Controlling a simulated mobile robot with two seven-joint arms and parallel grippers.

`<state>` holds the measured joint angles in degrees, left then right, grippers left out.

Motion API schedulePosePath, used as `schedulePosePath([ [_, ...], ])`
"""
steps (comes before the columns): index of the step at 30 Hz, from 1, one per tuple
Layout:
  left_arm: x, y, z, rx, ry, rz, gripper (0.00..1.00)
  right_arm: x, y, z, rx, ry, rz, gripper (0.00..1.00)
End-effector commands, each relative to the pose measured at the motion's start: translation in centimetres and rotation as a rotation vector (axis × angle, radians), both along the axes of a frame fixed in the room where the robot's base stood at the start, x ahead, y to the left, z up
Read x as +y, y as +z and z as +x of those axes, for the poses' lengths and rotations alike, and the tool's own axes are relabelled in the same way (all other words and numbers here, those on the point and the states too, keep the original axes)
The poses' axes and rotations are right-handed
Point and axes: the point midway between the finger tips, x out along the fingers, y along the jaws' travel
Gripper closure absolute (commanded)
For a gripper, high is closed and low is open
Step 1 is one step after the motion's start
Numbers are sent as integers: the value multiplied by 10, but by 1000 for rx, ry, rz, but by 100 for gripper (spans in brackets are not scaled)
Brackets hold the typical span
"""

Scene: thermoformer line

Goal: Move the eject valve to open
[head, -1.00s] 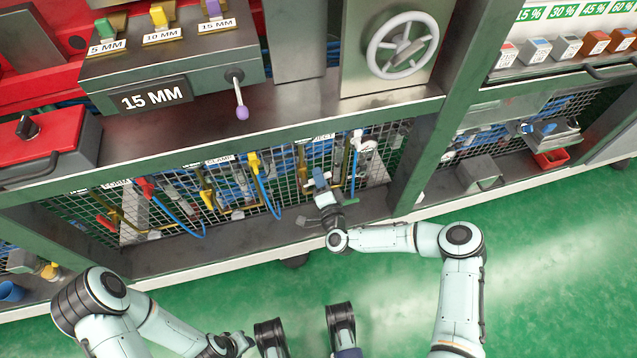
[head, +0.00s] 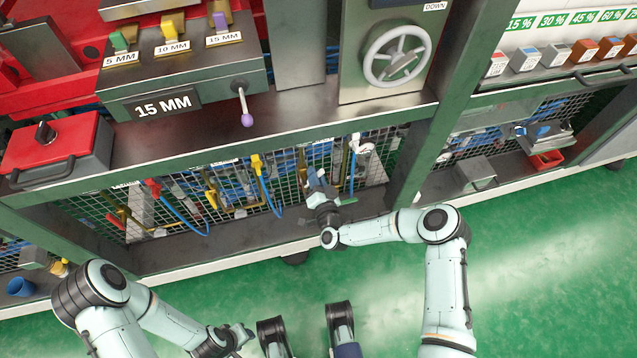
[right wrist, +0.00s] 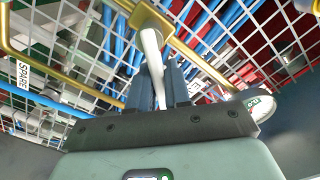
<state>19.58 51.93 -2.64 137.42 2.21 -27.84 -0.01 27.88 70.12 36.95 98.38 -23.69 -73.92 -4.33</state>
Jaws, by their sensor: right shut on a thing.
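In the right wrist view a white valve lever (right wrist: 152,52) hangs from a brass-coloured pipe. The blue-grey fingers of my right gripper (right wrist: 158,86) are shut on it, one on each side. In the head view my right gripper (head: 319,182) reaches into the lower bay in front of the mesh, under where the EJECT sign showed earlier. The gripper largely hides the lever there, and I cannot read its turn. My left gripper (head: 238,337) is low at the bottom of the head view, away from the valves; its jaws are not clear.
A red valve (head: 152,188) and a yellow valve (head: 257,164) with blue hoses stand left of my right gripper. A round gauge (right wrist: 258,104) is close on its right, and a SPARE label (right wrist: 23,75) is at left. The green post (head: 408,165) bounds the bay.

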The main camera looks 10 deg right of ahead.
Motion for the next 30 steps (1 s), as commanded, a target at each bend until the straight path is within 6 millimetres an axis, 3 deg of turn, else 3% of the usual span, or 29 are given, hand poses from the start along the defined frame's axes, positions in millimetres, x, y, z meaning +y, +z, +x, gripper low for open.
schedulePosePath([
  [4,0,8,0,-2,0,0,57,5,4,-1,-1,5,-104,100],
  [13,0,8,0,-2,-1,0,57,6,3,-1,-2,4,-125,100],
  [21,0,22,1,-8,0,0,57,18,11,-1,-12,6,-413,100],
  [30,0,22,1,-8,0,1,57,18,9,-1,-13,4,-441,100],
])
